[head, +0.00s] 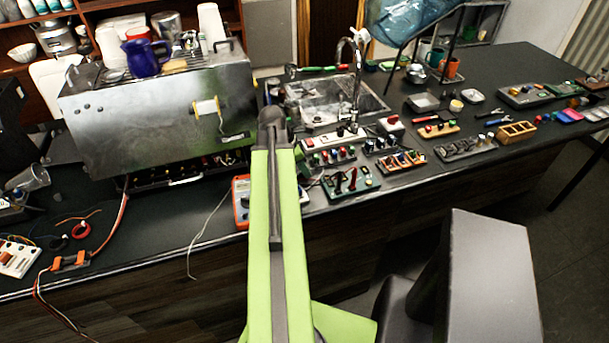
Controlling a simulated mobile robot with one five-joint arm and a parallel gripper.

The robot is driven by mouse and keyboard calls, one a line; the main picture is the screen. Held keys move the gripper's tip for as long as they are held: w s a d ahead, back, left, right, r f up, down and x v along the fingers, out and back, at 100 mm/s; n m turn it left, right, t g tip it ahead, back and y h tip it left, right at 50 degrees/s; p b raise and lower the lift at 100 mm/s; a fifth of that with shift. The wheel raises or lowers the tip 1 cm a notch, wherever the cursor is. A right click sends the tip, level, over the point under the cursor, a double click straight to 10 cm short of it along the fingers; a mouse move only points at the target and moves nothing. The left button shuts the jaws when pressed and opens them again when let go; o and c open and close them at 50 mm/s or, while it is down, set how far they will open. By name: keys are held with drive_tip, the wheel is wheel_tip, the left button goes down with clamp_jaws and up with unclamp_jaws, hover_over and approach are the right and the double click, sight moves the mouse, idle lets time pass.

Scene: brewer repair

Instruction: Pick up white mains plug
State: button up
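I cannot pick out a white mains plug for certain. A white power strip (333,138) with a red switch lies on the counter in front of the sink, right of my arm. A small white block with a red top (392,124) stands to its right. My green arm reaches up the middle of the picture to a dark joint at the counter. My gripper does not show; the arm hides what lies behind it, including part of an orange and blue meter (241,202).
A metal brewer (160,115) stands on the left of the dark counter (155,232), a blue jug (146,57) on top. A sink (330,100) with a tall tap is behind the strip. Several racks of small parts fill the right. A loose pale cable hangs over the front edge.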

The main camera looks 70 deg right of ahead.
clamp_jaws()
drive_tip(key=shift+r, duration=0.15)
